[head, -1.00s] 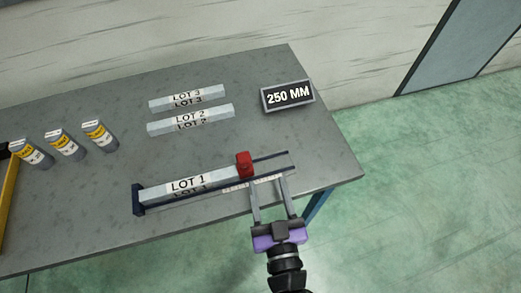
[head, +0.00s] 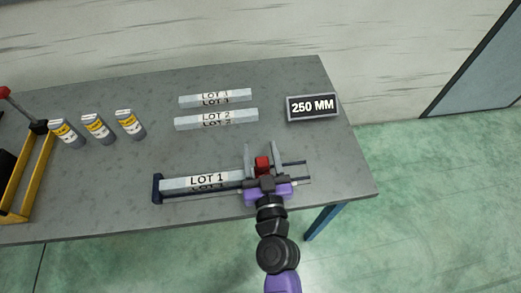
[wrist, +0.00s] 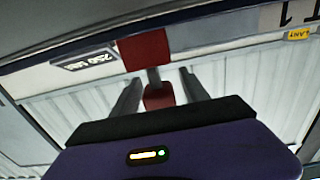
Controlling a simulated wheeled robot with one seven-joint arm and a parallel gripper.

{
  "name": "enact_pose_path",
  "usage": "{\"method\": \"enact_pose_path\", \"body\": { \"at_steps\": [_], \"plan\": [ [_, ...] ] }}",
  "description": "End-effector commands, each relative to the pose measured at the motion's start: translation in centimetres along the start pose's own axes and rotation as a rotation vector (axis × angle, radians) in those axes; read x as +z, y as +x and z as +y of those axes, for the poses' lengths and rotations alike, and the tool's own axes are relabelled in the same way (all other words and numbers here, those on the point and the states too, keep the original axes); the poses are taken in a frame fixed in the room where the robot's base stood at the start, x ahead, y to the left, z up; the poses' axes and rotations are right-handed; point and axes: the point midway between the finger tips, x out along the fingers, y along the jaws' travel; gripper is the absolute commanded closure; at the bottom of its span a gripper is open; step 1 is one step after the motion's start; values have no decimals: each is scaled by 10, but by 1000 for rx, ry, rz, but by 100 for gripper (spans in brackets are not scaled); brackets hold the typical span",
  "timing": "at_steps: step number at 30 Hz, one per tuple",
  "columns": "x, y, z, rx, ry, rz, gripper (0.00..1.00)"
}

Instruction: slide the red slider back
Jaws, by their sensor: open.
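The red slider (head: 262,164) sits on a dark measuring rail near the table's front edge. My gripper (head: 262,151) is open, with one finger on each side of the slider; I cannot tell whether either finger touches it. In the wrist view the slider (wrist: 145,49) shows as red parts above and between my fingers (wrist: 158,88). The LOT 1 bar (head: 186,183) lies along the rail to the left, against the dark blue end stop (head: 157,189). My gripper hides the bar's right end and part of the rail.
The LOT 2 bar (head: 240,118) and LOT 3 bar (head: 242,95) lie farther back. A 250 MM sign (head: 313,106) stands at the back right. Several labelled bottles (head: 97,127) and a yellow toolbox (head: 33,180) are at the left. Grey table (head: 345,165) is clear right of the rail.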

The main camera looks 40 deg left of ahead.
Motion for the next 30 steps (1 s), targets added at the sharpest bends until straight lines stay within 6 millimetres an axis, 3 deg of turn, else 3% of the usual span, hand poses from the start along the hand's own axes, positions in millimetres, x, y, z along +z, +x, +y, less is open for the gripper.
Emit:
{"method": "enact_pose_path", "body": {
  "at_steps": [8, 16, 30],
  "plan": [
    [0, 1, 0, 1, 0, -1, 49],
    [0, 1, 0, 1, 0, -1, 100],
    [0, 1, 0, 1, -1, -1, 100]
  ]
}}
